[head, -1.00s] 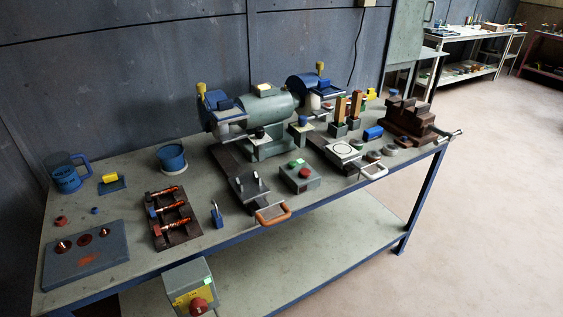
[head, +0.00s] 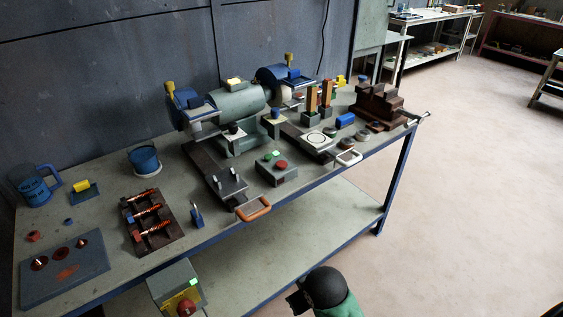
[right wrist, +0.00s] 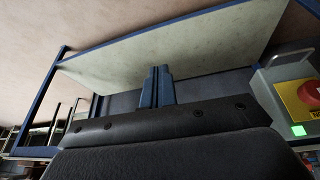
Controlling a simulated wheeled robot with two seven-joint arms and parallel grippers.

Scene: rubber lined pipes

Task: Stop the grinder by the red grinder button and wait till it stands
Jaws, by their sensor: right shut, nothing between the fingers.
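The grinder (head: 232,106) is a green motor housing with blue guards on the bench in the head view. I cannot tell whether its wheels are turning. In front of it stands a small grey box (head: 290,177) with a green button (head: 268,156) and a red grinder button (head: 281,165) on top. My right gripper (right wrist: 157,72) shows in the right wrist view with its blue fingers shut and empty. It is apart from the button box, which that view does not show. My left gripper is not in view.
A yellow-faced switch box (head: 172,282) with a red mushroom knob (head: 186,307) hangs at the bench's front edge; it also shows in the right wrist view (right wrist: 275,98). An orange handle (head: 254,209) juts at the edge.

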